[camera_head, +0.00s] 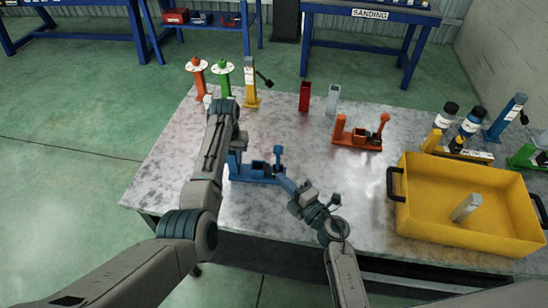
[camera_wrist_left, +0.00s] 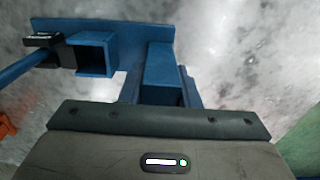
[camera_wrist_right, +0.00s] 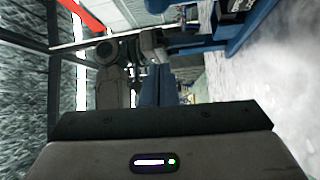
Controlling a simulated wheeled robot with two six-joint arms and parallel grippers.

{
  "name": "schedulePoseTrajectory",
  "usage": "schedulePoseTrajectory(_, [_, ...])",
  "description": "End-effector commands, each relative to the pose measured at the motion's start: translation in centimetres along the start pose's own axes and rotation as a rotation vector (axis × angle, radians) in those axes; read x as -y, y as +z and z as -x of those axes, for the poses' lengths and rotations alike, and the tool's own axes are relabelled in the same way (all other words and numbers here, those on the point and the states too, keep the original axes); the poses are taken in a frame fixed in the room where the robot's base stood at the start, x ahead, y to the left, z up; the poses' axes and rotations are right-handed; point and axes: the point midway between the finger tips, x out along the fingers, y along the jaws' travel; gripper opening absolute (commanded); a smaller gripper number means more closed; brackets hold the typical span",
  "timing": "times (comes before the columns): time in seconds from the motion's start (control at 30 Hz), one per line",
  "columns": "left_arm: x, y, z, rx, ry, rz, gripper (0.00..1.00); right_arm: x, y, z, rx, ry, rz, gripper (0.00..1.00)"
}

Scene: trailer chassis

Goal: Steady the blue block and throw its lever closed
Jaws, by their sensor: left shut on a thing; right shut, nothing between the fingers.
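The blue block (camera_head: 258,173) sits on the table, with a square socket, an upright post at its left end and a lever (camera_head: 279,155) at its right end. The lever stands roughly upright. My right gripper (camera_head: 292,188) is shut and empty, low beside the block's right end. Whether it touches the block is unclear.
An orange block of like shape (camera_head: 357,138) stands behind to the right. A yellow bin (camera_head: 455,236) with a grey piece inside takes the right side. Red (camera_head: 305,96) and grey (camera_head: 333,99) posts and several coloured stands line the back. The table's front left is clear.

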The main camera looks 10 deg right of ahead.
Motion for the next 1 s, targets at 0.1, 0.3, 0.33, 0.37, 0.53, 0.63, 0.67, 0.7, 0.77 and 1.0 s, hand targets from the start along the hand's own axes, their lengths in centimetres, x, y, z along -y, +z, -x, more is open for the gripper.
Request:
schedulePoseTrajectory(0.1, [0.0,-0.1,0.1,-0.001,0.000,0.000,0.00,0.3,-0.4,0.2,-0.020,-0.009,0.028,0.00])
schedulePoseTrajectory(0.3, [0.0,-0.1,0.1,-0.001,0.000,0.000,0.00,0.3,-0.4,0.2,-0.020,-0.009,0.028,0.00])
schedulePoseTrajectory(0.33, [0.0,-0.1,0.1,-0.002,0.000,0.000,0.00,0.3,-0.4,0.2,-0.019,-0.009,0.027,0.00])
schedulePoseTrajectory(0.37, [0.0,-0.1,0.1,-0.002,0.000,0.000,0.00,0.3,-0.4,0.2,-0.019,-0.008,0.027,0.00])
schedulePoseTrajectory(0.53, [0.0,-0.1,0.1,-0.002,0.000,0.000,0.00,0.2,-0.4,-0.8,-0.018,-0.007,0.026,0.00])
schedulePoseTrajectory(0.63, [0.0,-0.1,0.1,-0.002,0.000,0.000,0.00,0.2,-0.5,-2.4,-0.018,-0.005,0.024,0.00])
schedulePoseTrajectory(0.67, [0.0,-0.1,0.1,-0.002,0.000,0.000,0.00,0.2,-0.5,-3.0,-0.018,-0.005,0.024,0.00])
schedulePoseTrajectory(0.7, [0.0,-0.1,0.1,-0.002,0.000,0.000,0.00,0.2,-0.5,-3.8,-0.018,-0.005,0.024,0.00])
schedulePoseTrajectory(0.77, [0.0,-0.1,0.1,-0.002,0.000,0.000,0.00,0.2,-0.5,-5.1,-0.018,-0.005,0.024,0.00])
schedulePoseTrajectory(1.0, [0.0,-0.1,0.1,-0.002,0.000,0.000,0.00,0.3,-0.6,-10.1,-0.019,-0.007,0.023,0.00])
